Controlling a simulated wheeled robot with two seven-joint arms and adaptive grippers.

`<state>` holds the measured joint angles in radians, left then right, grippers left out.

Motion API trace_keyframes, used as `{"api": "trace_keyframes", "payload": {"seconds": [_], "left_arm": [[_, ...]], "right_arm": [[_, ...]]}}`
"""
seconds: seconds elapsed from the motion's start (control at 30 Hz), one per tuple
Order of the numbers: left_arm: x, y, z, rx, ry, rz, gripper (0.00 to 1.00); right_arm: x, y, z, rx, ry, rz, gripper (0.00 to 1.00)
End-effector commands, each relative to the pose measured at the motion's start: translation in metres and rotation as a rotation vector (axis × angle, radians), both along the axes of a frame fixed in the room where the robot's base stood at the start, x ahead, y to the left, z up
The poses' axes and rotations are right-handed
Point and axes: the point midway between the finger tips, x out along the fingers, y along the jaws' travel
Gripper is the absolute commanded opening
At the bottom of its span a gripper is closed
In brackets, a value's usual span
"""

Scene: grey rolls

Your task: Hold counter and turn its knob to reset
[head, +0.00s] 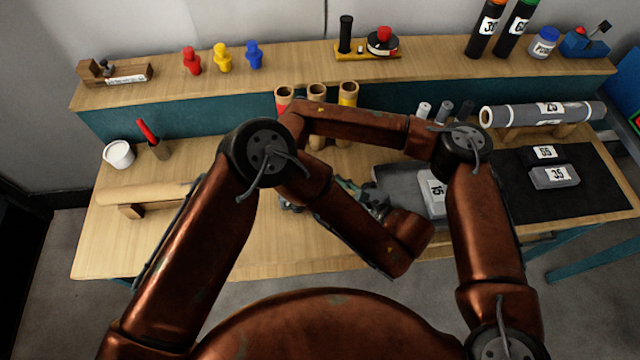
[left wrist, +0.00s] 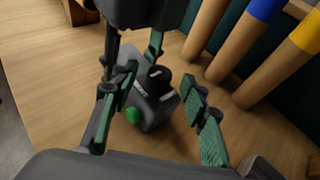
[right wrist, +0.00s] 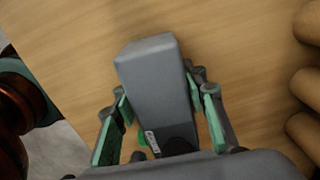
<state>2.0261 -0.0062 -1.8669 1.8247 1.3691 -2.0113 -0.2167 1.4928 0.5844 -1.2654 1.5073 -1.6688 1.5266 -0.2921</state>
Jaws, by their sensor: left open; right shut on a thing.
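The counter is a small grey box with a black knob and a green button. In the left wrist view, its grey body (left wrist: 150,115), black knob (left wrist: 158,76) and green button (left wrist: 132,115) show. My left gripper (left wrist: 160,80) is open, its fingers on either side of the knob end; contact is not clear. My right gripper (right wrist: 157,92) is shut on the counter (right wrist: 152,75), one finger on each side of its body, with a sliver of green below. In the head view my arms hide most of the counter and grippers.
Several upright tubes (head: 348,95) stand behind the work area. A grey block labelled 15 (head: 434,192) lies to the right. A pale roll (head: 145,193) rests at left, near a white cup (head: 118,154). A large grey roll (head: 560,113) lies at back right.

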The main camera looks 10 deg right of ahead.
Motion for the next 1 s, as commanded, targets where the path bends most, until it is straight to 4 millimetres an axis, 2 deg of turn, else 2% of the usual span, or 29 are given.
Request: {"api": "trace_keyframes", "payload": {"seconds": [0.2, 0.47, 1.0], "left_arm": [[0.0121, 0.0104, -0.0068, -0.002, 0.000, -0.001, 0.41], [0.0131, 0.0112, -0.0071, -0.002, 0.000, -0.001, 0.41], [0.0129, 0.0110, -0.0070, -0.002, 0.000, -0.001, 0.05]], "right_arm": [[-0.0001, 0.0001, -0.0002, 0.000, 0.000, 0.000, 0.06], [-0.0001, 0.0002, -0.0002, 0.000, 0.000, 0.000, 0.06], [-0.0002, 0.0001, -0.0002, 0.000, 0.000, 0.000, 0.06]]}}
